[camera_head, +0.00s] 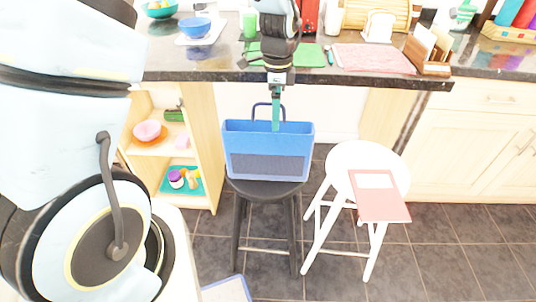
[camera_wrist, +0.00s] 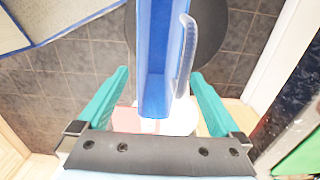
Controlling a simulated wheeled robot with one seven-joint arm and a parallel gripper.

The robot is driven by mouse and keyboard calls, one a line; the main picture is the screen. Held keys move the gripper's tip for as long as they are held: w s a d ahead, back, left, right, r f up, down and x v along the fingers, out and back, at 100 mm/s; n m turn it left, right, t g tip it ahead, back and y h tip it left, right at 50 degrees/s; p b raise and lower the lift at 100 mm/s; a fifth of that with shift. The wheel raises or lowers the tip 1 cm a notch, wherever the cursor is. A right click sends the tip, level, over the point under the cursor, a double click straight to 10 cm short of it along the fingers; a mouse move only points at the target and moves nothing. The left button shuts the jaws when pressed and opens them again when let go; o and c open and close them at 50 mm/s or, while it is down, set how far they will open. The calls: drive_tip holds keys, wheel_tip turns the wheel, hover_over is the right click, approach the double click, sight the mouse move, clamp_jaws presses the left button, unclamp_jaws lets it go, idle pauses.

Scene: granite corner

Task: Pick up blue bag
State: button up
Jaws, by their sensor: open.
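The blue bag (camera_head: 268,150) stands upright on the black stool (camera_head: 266,190), below the counter's front edge. It has a dark lower panel and a looped handle at its top. My gripper (camera_head: 276,108) points down at the bag's top, by the handle. In the wrist view my gripper (camera_wrist: 160,95) is open, with its two teal fingers spread to either side of the bag (camera_wrist: 155,60). The bag's pale handle (camera_wrist: 185,55) lies between the fingers, nearer the right one. I cannot tell whether the fingers touch the bag.
A white stool (camera_head: 352,160) with a pink folder (camera_head: 380,197) on it stands right of the bag. Open shelves (camera_head: 200,140) are at its left. The dark counter (camera_head: 350,80) overhangs behind, holding bowls, boards and a toaster. Tiled floor in front is mostly clear.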

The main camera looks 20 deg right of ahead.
sight(268, 144)
wheel_tip(268, 144, down, 7)
drive_tip(key=p, duration=0.2)
drive_tip(key=shift+a, duration=0.2)
clamp_jaws()
idle(0.9)
